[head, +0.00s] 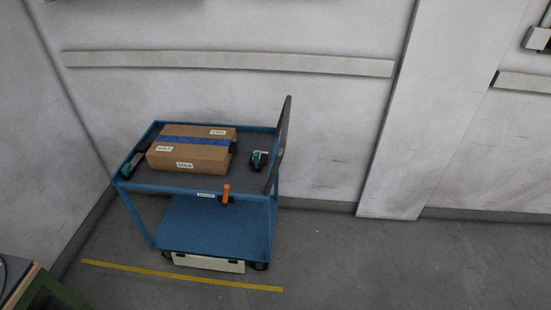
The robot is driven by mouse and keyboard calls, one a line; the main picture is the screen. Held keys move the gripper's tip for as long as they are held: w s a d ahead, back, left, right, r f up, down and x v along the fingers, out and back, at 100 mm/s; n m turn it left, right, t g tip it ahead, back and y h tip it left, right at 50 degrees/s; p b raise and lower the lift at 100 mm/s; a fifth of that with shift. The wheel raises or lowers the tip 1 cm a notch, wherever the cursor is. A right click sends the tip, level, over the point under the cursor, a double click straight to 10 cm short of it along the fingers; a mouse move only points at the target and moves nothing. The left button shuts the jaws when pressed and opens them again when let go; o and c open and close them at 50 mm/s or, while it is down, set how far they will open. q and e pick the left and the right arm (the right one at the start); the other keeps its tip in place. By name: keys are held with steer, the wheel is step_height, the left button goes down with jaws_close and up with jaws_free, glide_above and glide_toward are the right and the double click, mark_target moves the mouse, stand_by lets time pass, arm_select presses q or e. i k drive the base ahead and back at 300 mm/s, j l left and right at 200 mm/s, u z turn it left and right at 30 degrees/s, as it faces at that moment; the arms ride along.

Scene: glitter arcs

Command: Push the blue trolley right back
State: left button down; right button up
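The blue trolley (181,188) stands upright on the grey floor near the back wall, left of the middle in the head view. It has a top tray and a lower shelf (210,226). A dark upright handle (281,140) rises at its right end. On the top tray lies a brown cardboard box (191,153) with a blue band and white labels. Neither of my grippers is in view.
A yellow floor line (180,276) runs in front of the trolley. A pale rail (230,62) crosses the wall behind, and a pale pillar (425,120) stands to the right. A green-framed bench corner (45,290) shows at lower left. The floor to the right is clear.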

mark_target(195, 222)
steer(key=i+l+u, duration=0.35)
steer(key=i+l, duration=0.45)
